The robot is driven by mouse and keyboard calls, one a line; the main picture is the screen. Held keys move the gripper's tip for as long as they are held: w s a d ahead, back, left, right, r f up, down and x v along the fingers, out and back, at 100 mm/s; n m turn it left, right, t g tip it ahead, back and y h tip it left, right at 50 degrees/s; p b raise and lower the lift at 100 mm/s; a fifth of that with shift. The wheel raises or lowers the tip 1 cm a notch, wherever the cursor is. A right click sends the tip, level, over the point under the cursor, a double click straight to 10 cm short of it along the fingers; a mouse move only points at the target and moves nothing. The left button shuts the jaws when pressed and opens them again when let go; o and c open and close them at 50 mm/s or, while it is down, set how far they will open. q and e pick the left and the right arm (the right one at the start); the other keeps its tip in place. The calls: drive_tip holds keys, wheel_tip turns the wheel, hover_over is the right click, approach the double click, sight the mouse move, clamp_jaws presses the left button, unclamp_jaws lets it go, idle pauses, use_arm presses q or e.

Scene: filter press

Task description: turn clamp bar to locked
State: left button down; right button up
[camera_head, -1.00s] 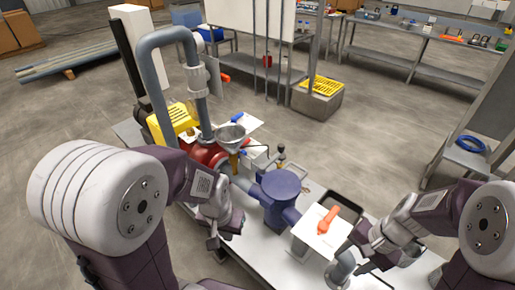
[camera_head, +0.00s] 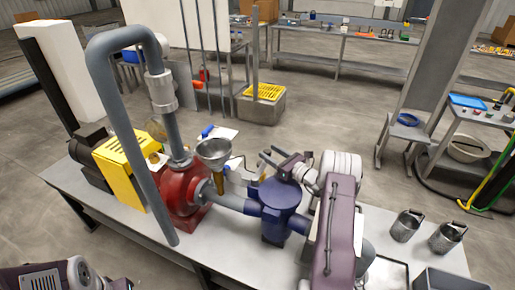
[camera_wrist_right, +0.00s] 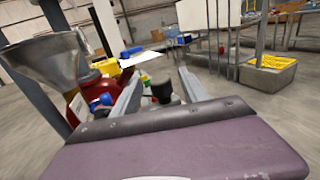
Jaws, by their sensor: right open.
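No clamp bar can be picked out for certain. The blue filter vessel (camera_head: 277,203) stands on the bench, joined by a grey pipe to the red pump (camera_head: 183,193). My right arm reaches over its right side. My right gripper (camera_head: 268,155) is open just behind the top of the vessel, its fingers pointing away to the left. In the right wrist view, a black knob (camera_wrist_right: 162,91) shows low between the spread fingers (camera_wrist_right: 160,80). I cannot tell whether it touches them. My left gripper is out of view; part of my left arm shows at bottom left.
A steel funnel (camera_head: 213,150) stands left of the right gripper and looms close in the right wrist view (camera_wrist_right: 45,62). A tall grey pipe (camera_head: 125,130) rises at left beside a yellow motor cover (camera_head: 120,170). Two metal cups (camera_head: 405,226) stand at right.

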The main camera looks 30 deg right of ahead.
drive_tip(key=x, duration=0.5)
drive_tip(key=shift+c, duration=0.3)
clamp_jaws()
drive_tip(key=shift+f, duration=0.1)
idle(0.9)
